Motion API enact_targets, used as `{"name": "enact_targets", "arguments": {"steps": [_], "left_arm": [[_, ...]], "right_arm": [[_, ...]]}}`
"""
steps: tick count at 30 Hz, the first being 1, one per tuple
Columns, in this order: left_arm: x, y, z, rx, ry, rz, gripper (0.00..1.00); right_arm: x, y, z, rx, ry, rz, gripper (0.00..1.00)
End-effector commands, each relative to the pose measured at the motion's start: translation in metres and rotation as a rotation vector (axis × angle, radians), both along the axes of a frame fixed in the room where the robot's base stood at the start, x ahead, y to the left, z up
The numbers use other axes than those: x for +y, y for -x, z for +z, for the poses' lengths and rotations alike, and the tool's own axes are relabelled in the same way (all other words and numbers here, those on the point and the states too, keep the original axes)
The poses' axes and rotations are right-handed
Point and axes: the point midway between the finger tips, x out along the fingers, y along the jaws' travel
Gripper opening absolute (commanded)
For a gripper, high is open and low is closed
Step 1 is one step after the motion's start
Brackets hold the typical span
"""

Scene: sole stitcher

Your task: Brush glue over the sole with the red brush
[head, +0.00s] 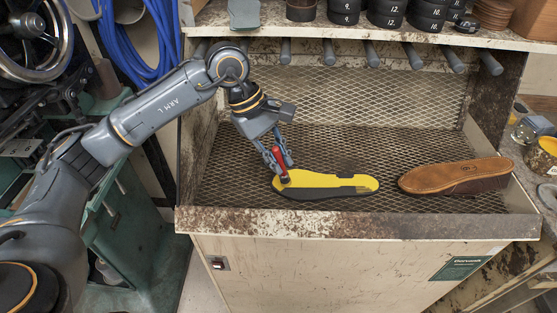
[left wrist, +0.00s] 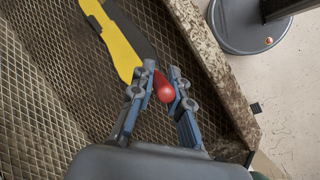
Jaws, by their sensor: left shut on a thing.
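The sole (head: 325,186) lies flat on the mesh bench, toe and heel running left to right. Yellow covers most of its top; dark areas show along its near edge and at its upper right. It also shows in the left wrist view (left wrist: 118,42). My left gripper (head: 280,166) is shut on the red brush (head: 283,160), over the left end of the sole. The brush's red rounded end shows between the fingers in the left wrist view (left wrist: 163,88). My right gripper is out of view.
A brown leather sole (head: 455,177) lies to the right on the same mesh bench (head: 240,195). The bench has a raised rusty front lip (head: 350,222). Pegs (head: 372,54) stick out below the back shelf.

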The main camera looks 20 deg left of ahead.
Motion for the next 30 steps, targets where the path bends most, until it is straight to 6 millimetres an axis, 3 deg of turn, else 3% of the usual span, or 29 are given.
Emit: {"name": "enact_targets", "arguments": {"steps": [18, 30], "left_arm": [[0.001, 0.004, 0.042, -0.001, 0.000, 0.009, 0.00], [0.001, 0.005, 0.044, -0.001, 0.000, 0.011, 0.00]], "right_arm": [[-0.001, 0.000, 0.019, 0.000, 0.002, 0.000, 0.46], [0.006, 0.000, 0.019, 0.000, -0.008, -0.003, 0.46]]}}
